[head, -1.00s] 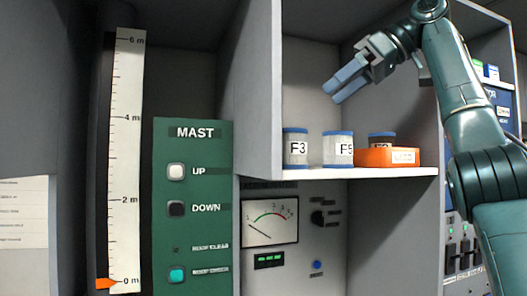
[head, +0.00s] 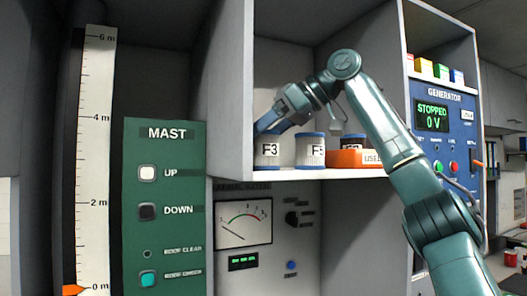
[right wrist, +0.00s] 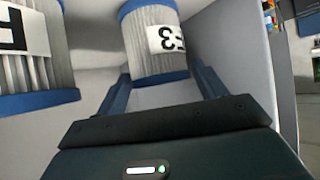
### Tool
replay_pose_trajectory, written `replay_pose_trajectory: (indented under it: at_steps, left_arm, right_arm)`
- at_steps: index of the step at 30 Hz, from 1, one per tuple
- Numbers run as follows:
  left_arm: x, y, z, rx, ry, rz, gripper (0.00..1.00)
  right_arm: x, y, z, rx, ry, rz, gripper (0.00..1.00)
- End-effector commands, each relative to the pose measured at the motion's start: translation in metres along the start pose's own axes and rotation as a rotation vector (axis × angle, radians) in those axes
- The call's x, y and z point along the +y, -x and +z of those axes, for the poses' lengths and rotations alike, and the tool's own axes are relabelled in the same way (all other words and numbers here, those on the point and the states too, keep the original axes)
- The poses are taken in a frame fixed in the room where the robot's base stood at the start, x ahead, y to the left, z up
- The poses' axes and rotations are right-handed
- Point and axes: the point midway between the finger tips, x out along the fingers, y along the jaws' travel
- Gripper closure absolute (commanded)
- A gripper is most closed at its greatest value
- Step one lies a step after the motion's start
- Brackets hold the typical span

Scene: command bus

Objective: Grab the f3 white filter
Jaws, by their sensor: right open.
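The F3 filter (head: 267,151) is a white pleated cylinder with blue end bands and an F3 label. It stands upright at the left end of the shelf in the head view. In the right wrist view the F3 filter (right wrist: 153,45) appears inverted, just ahead of the jaws. My right gripper (head: 268,124) is at the top of the F3 filter in the head view. Its two fingers (right wrist: 160,88) are open, one on each side of the filter's near blue band in the right wrist view. Contact cannot be told. My left gripper is out of view.
A second filter (head: 310,150), its label partly readable, stands right of F3; it is close at left in the wrist view (right wrist: 35,50). The shelf's left wall (head: 230,90) is close to F3.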

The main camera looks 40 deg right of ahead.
Motion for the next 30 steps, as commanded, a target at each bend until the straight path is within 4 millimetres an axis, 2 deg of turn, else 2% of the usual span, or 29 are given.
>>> replay_pose_trajectory:
  at_steps: [3, 9, 22, 30]
  left_arm:
    - [-0.0003, 0.0002, -0.0011, 0.001, -0.001, 0.000, 0.19]
    - [-0.0006, -0.0002, -0.0015, 0.003, -0.002, -0.001, 0.19]
    - [-0.0015, -0.0003, -0.0013, 0.002, -0.005, -0.001, 0.19]
    - [-0.0016, -0.0004, -0.0012, 0.002, -0.005, -0.001, 0.19]
  right_arm:
    - [0.0003, -0.0066, 0.0001, 0.000, -0.001, 0.000, 0.30]
    - [0.0002, -0.0068, 0.0001, 0.001, -0.001, 0.000, 0.30]
    - [0.0002, -0.0063, -0.0002, 0.001, -0.001, 0.000, 0.64]
    - [0.0000, -0.0057, -0.0011, 0.002, 0.000, 0.000, 0.65]
